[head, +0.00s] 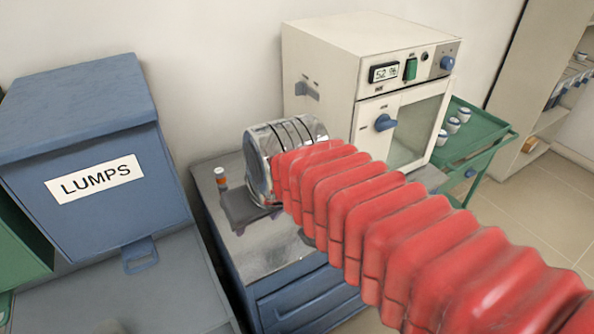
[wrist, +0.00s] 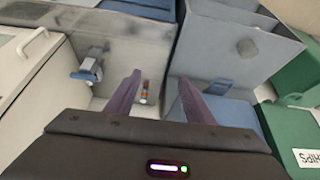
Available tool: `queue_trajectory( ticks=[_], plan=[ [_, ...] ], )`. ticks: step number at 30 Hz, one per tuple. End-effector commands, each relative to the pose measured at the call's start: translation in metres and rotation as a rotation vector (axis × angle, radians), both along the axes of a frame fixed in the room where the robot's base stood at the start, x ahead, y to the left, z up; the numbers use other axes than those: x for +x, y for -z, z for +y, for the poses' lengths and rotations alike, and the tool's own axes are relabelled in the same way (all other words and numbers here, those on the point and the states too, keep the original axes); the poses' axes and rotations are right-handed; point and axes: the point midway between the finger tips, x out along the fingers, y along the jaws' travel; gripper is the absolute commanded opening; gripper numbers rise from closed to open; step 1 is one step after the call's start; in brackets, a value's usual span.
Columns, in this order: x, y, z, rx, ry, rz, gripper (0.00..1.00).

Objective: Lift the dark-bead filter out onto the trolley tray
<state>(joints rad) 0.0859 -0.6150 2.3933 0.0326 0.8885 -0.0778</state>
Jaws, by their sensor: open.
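No filter with dark beads can be made out in either view. The trolley tray (head: 484,136) is green and stands at the right, beyond the cream oven (head: 325,45). Several small white cups with dark blue bands (head: 453,125) stand on the tray; their contents are too small to tell. The oven door with its window (head: 417,130) looks closed, with a blue knob (head: 385,122).

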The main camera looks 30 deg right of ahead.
Motion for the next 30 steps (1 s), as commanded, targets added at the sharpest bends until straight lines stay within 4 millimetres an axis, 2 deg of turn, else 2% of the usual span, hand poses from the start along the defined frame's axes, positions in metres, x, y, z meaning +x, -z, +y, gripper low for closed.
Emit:
queue_trajectory(
  ticks=[7, 14, 23, 30],
  plan=[
    [0.054, -0.011, -0.030, -0.001, 0.030, 0.021, 0.48],
    [0.103, -0.011, -0.066, 0.000, 0.056, 0.038, 0.48],
    [0.162, 0.001, -0.124, 0.003, 0.091, 0.056, 0.48],
    [0.203, 0.023, -0.180, 0.007, 0.120, 0.068, 0.48]
  ],
)
